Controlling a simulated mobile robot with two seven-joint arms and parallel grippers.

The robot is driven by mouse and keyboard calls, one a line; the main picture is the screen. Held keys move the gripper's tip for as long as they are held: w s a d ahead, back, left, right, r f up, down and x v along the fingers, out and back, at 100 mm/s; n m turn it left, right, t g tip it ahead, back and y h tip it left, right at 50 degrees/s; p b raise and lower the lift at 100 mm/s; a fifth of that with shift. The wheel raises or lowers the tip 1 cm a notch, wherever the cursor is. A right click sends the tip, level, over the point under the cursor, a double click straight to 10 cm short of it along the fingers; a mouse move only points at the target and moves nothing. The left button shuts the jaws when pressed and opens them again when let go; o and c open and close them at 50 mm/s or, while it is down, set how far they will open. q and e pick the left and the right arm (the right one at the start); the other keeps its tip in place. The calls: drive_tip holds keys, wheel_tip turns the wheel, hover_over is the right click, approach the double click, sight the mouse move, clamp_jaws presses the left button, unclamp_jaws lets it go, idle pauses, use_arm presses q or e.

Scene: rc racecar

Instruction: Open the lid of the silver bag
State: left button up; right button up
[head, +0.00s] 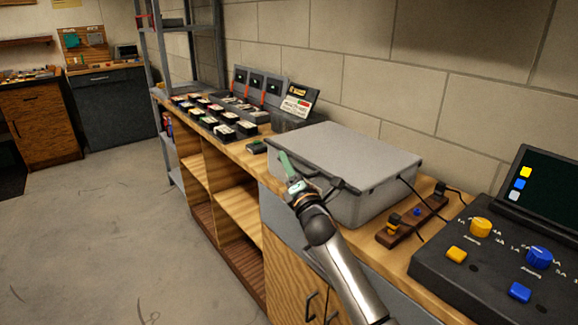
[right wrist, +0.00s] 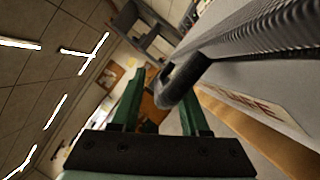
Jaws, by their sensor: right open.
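The silver bag (head: 350,157), a grey box-shaped case, lies flat on the wooden workbench with its lid down. A dark handle (head: 345,186) shows on its front side. My right gripper (head: 286,162) is at the front left corner of the bag, with its green fingers pointing up past the lid's edge. In the right wrist view, the fingers of my right gripper (right wrist: 160,88) are apart. The rounded end of a dark handle (right wrist: 182,82) reaches in near the gap between them; I cannot tell whether they touch. My left gripper is not in view.
A brown strip with switches (head: 412,217) and a black control panel (head: 500,255) stand right of the bag. Several small battery-like packs (head: 213,115) and chargers (head: 262,88) stand to its left. A block wall (head: 350,75) is behind. The floor (head: 90,220) in front is clear.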

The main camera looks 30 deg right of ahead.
clamp_jaws()
idle(0.3)
idle(1.1)
